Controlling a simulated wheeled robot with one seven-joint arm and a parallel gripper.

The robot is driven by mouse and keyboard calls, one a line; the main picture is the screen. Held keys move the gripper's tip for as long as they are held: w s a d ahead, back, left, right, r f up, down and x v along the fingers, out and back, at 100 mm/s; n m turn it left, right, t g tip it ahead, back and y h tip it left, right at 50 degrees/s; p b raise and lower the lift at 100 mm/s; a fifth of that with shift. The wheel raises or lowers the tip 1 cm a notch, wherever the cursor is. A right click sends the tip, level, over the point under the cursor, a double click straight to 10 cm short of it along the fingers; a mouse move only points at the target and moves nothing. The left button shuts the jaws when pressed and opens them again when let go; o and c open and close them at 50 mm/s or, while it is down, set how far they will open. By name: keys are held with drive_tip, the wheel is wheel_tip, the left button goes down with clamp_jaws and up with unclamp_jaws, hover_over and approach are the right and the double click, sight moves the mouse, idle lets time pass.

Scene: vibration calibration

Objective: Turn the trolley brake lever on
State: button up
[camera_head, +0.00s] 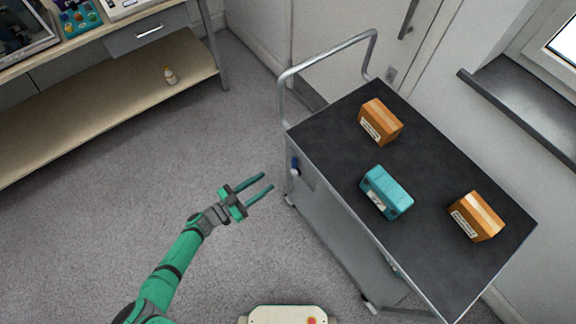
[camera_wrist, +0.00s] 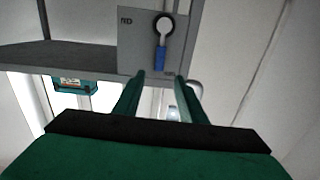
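The trolley (camera_head: 335,235) stands at the right of the head view, with a black top and a tube handle. Its brake lever (camera_head: 295,165) is on a plate at the handle end. In the wrist view, which looks upside down, the lever has a round pale pivot and a blue handle (camera_wrist: 160,60). The blue handle points up in the head view. Letters are partly readable on the lever plate (camera_wrist: 131,45). My gripper (camera_head: 268,182) is open and empty, left of the lever and apart from it. In the wrist view the fingertips (camera_wrist: 160,76) flank the line to the blue handle.
On the trolley top are a teal box (camera_head: 386,192) and two brown cartons (camera_head: 381,122) (camera_head: 477,217). A wooden workbench (camera_head: 120,95) with a small bottle (camera_head: 169,75) is at the upper left. A window sill (camera_head: 520,105) is at right. The floor around my gripper is clear.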

sight(292, 164)
drive_tip(key=x, duration=1.2)
clamp_jaws()
